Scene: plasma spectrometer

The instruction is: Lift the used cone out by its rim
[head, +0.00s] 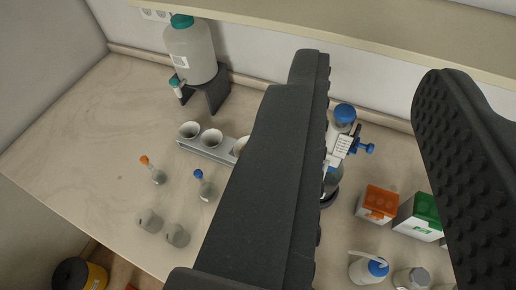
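My gripper (374,75) is open, its two dark textured fingers large in the foreground, with nothing held between them. A pale rack (206,150) stands on the bench to the left of the fingers. It holds white cone-shaped cups, including a left one (190,130) and a middle one (211,138). A third cup (240,146) is partly hidden by my left finger. I cannot tell which, if any, is the used cone. My gripper is well above the bench and apart from the rack.
A large teal-capped carboy (191,52) stands on a dark stand (213,93) at the back. Small flasks (176,235) stand in front of the rack. A blue-topped dispenser (344,114), an orange box (378,203) and a green box (419,215) stand right. The bench's left part is clear.

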